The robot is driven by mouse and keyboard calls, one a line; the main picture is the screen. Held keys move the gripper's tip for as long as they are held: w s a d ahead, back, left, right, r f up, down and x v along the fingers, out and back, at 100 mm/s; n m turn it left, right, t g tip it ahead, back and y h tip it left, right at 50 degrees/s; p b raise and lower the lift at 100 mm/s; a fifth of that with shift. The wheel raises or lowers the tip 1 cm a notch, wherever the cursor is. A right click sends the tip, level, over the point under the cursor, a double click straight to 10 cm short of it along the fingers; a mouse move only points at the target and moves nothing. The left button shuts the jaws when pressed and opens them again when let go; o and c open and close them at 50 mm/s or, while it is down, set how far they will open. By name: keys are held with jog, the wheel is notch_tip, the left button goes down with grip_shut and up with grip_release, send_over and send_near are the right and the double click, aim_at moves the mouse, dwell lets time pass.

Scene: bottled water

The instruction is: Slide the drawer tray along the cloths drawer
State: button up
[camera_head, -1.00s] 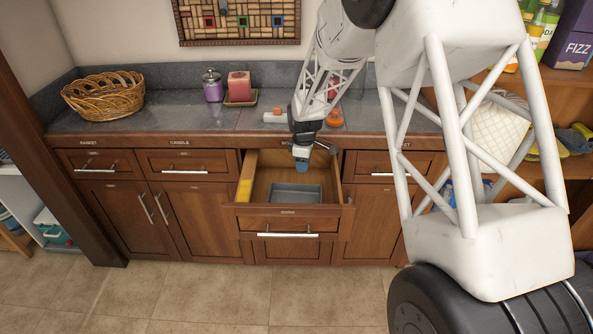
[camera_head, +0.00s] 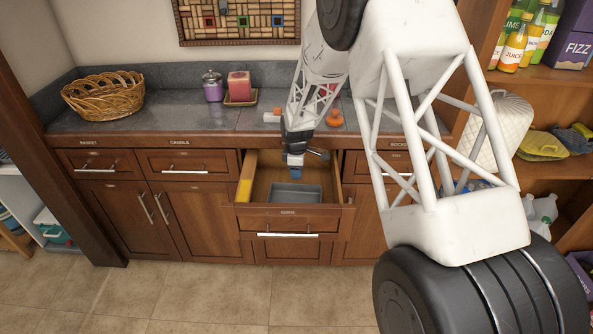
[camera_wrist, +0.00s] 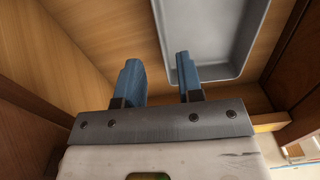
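The cloths drawer (camera_head: 256,209) is pulled open below the counter. A shallow grey rectangular drawer tray (camera_head: 297,199) lies on its wooden floor; it also shows at the top of the wrist view (camera_wrist: 220,35). My gripper (camera_head: 295,172) points down into the back of the drawer, behind the tray. In the wrist view my gripper (camera_wrist: 157,60) has its two blue fingers apart, with no object held. The right finger overlaps the tray's near-left wall in the picture; the left finger is over bare drawer floor. I cannot tell whether either finger touches the tray.
On the counter are a wicker basket (camera_head: 104,95), a purple jar (camera_head: 213,88), a red candle (camera_head: 239,84) and an orange object (camera_head: 335,117). The drawer's wooden walls surround my gripper closely.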

aim_at(297, 191)
jog(key=shift+f, duration=3.85)
grip_shut()
